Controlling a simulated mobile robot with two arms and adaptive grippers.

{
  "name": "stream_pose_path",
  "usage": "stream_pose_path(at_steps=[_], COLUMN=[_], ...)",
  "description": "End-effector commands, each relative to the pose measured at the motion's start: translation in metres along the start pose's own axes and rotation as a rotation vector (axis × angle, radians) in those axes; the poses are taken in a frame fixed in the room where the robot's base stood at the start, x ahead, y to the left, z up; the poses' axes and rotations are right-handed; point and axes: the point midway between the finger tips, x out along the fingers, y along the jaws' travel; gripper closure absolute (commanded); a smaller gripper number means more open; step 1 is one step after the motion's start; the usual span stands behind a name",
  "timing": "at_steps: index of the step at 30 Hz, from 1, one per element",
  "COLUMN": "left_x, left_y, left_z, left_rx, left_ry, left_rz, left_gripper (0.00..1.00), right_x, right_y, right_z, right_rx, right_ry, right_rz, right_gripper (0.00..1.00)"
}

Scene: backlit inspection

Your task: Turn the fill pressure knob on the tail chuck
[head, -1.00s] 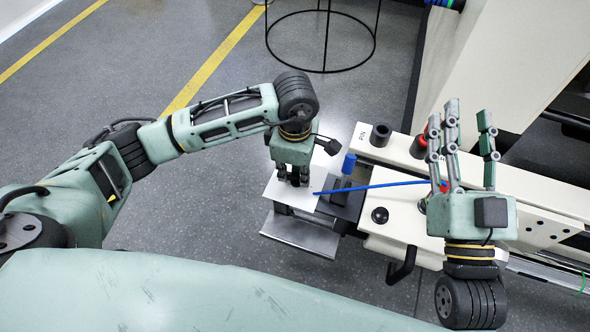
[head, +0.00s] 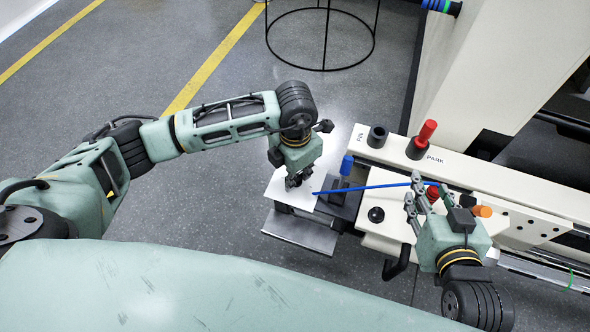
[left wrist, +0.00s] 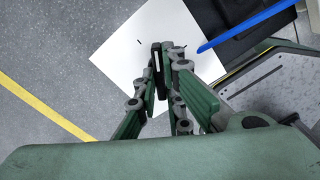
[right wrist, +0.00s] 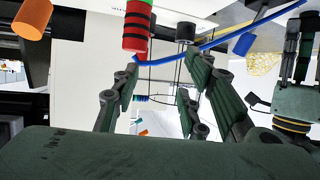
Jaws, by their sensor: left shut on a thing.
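A ribbed red knob (head: 432,193) stands on the cream machine bed beside my right gripper. An orange knob (head: 483,211) is on its right. I cannot read which one is the fill pressure knob. My right gripper (head: 417,194) is open, its fingers beside the red knob and close to a blue hose (head: 375,187). In the right wrist view the red banded knob (right wrist: 137,28) is beyond the parted fingers, not between them. My left gripper (head: 296,181) is shut over a white plate (head: 277,188).
A red peg (head: 427,132) stands at PARK and an empty dark socket (head: 377,136) at PIN. A blue peg (head: 346,165) and a black knob (head: 376,215) are nearby. A black handle (head: 397,263) juts from the front. A wire stand (head: 323,68) is behind on open floor.

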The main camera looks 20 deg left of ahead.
Motion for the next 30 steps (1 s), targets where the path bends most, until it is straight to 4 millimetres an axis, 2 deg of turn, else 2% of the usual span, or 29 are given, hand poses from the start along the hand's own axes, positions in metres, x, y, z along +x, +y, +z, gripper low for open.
stream_pose_path(at_steps=[9, 15, 21, 30], left_x=[-0.003, -0.003, -0.002, -0.001], left_y=[-0.001, -0.001, -0.002, -0.001], left_z=[0.0, 0.001, 0.001, 0.002], left_rx=[-0.282, -0.417, -0.505, -0.556], left_ry=[0.0, -0.002, -0.002, -0.003], left_rz=[0.001, 0.0, 0.0, 0.001], left_gripper=[1.0, 1.0, 1.0, 1.0], right_x=[-0.029, -0.056, -0.078, -0.092], right_y=[0.01, 0.014, 0.017, 0.018], right_z=[0.071, 0.108, 0.131, 0.143], right_rx=[0.004, 0.008, 0.013, 0.015], right_ry=[-0.358, -0.551, -0.683, -0.759], right_rz=[0.021, 0.032, 0.04, 0.043], right_gripper=[0.6, 0.6, 0.6, 0.6])
